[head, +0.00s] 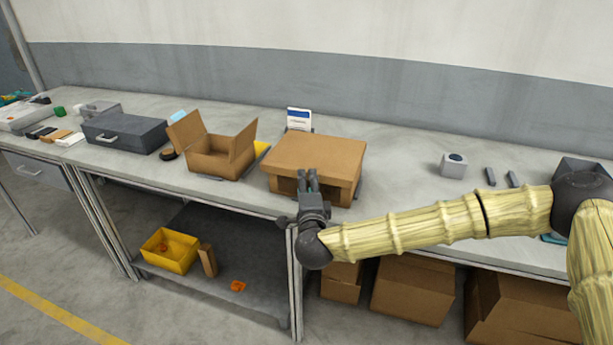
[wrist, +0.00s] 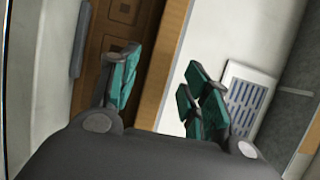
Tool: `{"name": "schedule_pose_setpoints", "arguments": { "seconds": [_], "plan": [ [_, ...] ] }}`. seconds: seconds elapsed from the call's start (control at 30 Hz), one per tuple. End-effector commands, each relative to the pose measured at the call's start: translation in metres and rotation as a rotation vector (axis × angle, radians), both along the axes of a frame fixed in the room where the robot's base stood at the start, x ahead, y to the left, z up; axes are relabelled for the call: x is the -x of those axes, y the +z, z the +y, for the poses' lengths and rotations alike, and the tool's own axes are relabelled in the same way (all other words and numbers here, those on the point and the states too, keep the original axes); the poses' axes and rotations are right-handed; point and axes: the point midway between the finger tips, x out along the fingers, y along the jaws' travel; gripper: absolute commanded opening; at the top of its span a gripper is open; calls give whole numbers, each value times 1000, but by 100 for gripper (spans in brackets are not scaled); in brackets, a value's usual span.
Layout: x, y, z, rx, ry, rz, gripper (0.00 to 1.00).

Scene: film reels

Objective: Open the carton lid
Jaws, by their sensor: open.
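A brown cardboard carton (head: 312,184) stands on the workbench, and its flat lid (head: 318,153) lies closed across the top. A dark gap shows under the lid's front edge. My gripper (head: 308,178) is in front of the carton, with its fingers pointing up at the front edge and overlapping it in this view. In the wrist view, my gripper (wrist: 160,90) is open, with green finger pads apart. A brown cardboard strip (wrist: 172,50) shows between and beyond the fingers, beside a darker brown surface. I cannot tell whether a finger touches the carton.
A second carton (head: 210,165) with raised flaps stands to the left, and a grey case (head: 125,135) lies farther left. A white and blue card (head: 299,119) stands behind the carton. A small grey box (head: 453,165) is to the right. A yellow bin (head: 165,254) sits on the lower shelf.

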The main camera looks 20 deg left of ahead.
Motion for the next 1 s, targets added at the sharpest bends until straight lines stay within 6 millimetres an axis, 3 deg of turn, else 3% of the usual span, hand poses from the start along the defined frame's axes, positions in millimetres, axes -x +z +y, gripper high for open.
{"name": "schedule_pose_setpoints", "arguments": {
  "seconds": [0.27, 0.67, 0.9, 1.0],
  "plan": [
    [-28, 1, 10, 0, -1, 0, 47],
    [-33, 0, 12, 1, 1, 0, 47],
    [-32, 0, 12, 1, 1, 0, 3],
    [-32, 0, 12, 1, 1, 0, 0]
  ]
}}
